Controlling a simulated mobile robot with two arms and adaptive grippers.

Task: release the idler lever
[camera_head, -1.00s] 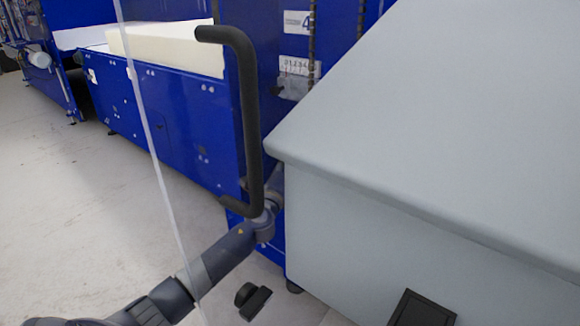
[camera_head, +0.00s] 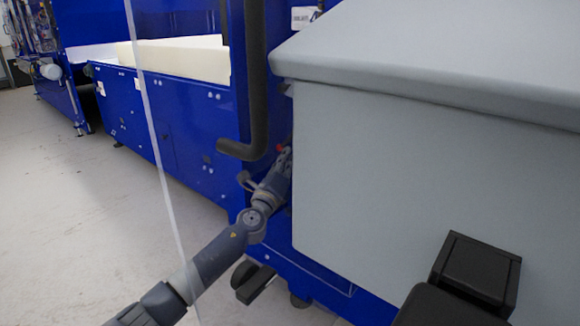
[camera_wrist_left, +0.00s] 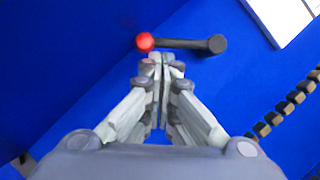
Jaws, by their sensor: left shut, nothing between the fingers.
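The idler lever is a short dark bar (camera_wrist_left: 185,44) with a red knob (camera_wrist_left: 145,42) at its left end and a dark round end at its right, against a blue panel in the left wrist view. In the head view only a small red spot (camera_head: 280,147) of it shows, beside the grey cabinet. My left gripper (camera_wrist_left: 160,60) is shut and empty, its fingertips just below the bar in the wrist picture, close to the knob. I cannot tell if they touch. In the head view the left gripper (camera_head: 285,160) is partly hidden by the cabinet edge.
A grey cabinet (camera_head: 400,170) fills the right side, close to my left wrist. A black handle (camera_head: 257,90) stands just left of it. A blue machine (camera_head: 170,120) carries a cream foam block (camera_head: 185,57). A chain (camera_wrist_left: 285,108) hangs in the wrist view. The floor at left is clear.

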